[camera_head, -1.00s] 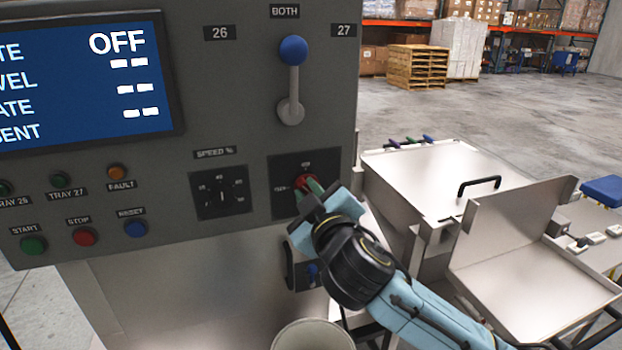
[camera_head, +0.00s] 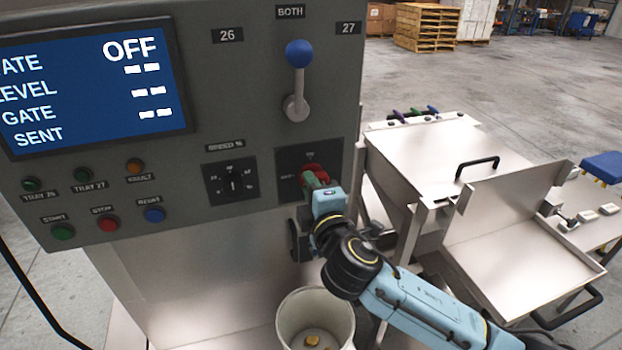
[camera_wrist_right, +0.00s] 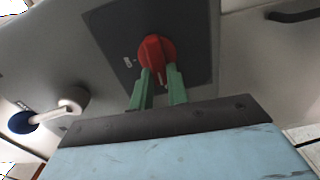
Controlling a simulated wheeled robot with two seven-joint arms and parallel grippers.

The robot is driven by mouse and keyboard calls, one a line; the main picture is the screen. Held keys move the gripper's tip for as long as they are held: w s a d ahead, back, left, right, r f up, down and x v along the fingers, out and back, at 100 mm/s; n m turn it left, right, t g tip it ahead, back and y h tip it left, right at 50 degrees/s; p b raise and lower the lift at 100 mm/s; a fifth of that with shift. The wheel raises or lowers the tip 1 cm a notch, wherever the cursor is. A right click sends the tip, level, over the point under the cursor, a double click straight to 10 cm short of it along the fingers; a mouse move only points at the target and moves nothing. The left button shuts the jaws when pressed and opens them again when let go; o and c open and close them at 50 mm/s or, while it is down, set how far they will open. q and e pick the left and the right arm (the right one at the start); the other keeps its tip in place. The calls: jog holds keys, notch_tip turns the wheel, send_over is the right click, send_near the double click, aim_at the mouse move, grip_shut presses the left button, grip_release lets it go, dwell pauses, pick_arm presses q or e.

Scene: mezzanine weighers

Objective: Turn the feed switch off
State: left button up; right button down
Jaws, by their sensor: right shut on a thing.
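The feed switch is a red rotary knob (camera_head: 316,173) on a black plate at the lower right of the grey control panel. My right gripper (camera_head: 312,182) is at it, its green fingers on the knob. The right wrist view shows the red knob (camera_wrist_right: 153,54) between the two green fingertips of the gripper (camera_wrist_right: 158,76), which are shut on it. The plate's small labels are too blurred to read surely. The panel screen (camera_head: 90,85) reads OFF at the top. My left gripper is not in view.
A blue-knobbed lever (camera_head: 298,56) stands upright above the switch. Start, stop and reset buttons lie further left. A round bin (camera_head: 317,310) stands below my arm, and metal trays (camera_head: 520,250) are at the right.

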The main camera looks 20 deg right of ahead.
jog(key=shift+f+n, duration=0.1)
jog(key=shift+n, duration=0.3)
jog(key=c, duration=1.4)
grip_release()
jog(key=shift+o, duration=0.2)
jog(key=s+b, duration=0.2)
jog(key=s, duration=1.1)
jog(key=shift+s+d, duration=0.2)
jog(key=shift+d, duration=0.05)
jog(key=shift+f, duration=0.1)
